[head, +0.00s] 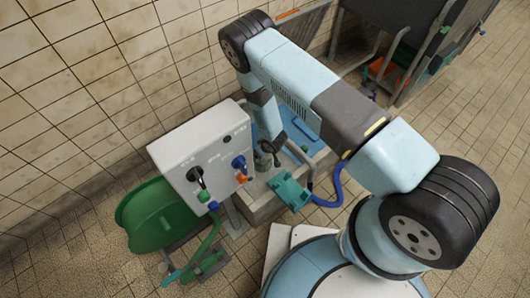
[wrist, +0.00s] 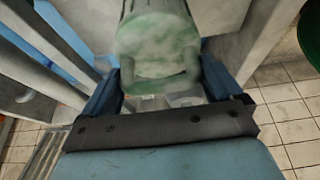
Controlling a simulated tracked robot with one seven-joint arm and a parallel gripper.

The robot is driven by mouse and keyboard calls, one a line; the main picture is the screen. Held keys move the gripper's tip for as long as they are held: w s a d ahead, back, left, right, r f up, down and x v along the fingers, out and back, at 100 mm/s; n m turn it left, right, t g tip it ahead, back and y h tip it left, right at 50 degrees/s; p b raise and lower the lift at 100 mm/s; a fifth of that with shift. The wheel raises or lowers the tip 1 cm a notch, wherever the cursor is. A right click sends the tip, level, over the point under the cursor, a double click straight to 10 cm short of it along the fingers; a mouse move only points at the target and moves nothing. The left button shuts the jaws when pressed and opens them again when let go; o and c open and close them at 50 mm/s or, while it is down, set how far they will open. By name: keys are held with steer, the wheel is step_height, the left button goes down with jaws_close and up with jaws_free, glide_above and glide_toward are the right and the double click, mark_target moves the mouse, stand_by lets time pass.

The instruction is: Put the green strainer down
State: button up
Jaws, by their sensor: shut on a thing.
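The green strainer (wrist: 155,45) is a pale, mottled green cylinder at the top middle of the wrist view. My gripper (wrist: 160,84) is shut on it, with a dark blue finger on each side. In the head view my gripper (head: 268,147) points down over a grey basin (head: 262,207), with the strainer's dark, small shape (head: 263,161) below it. The arm hides part of the basin, and I cannot tell whether the strainer touches anything beneath it.
A white panel (head: 205,150) with valves and knobs stands just left of the gripper. A teal piece (head: 290,190) sits at the basin's near side, beside a blue hose (head: 338,190). A green hose reel (head: 150,215) stands at the left. Tiled floor is open at the right.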

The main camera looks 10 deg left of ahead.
steer(key=o, duration=1.2)
steer(key=shift+f, duration=0.1)
steer(key=v, duration=1.2)
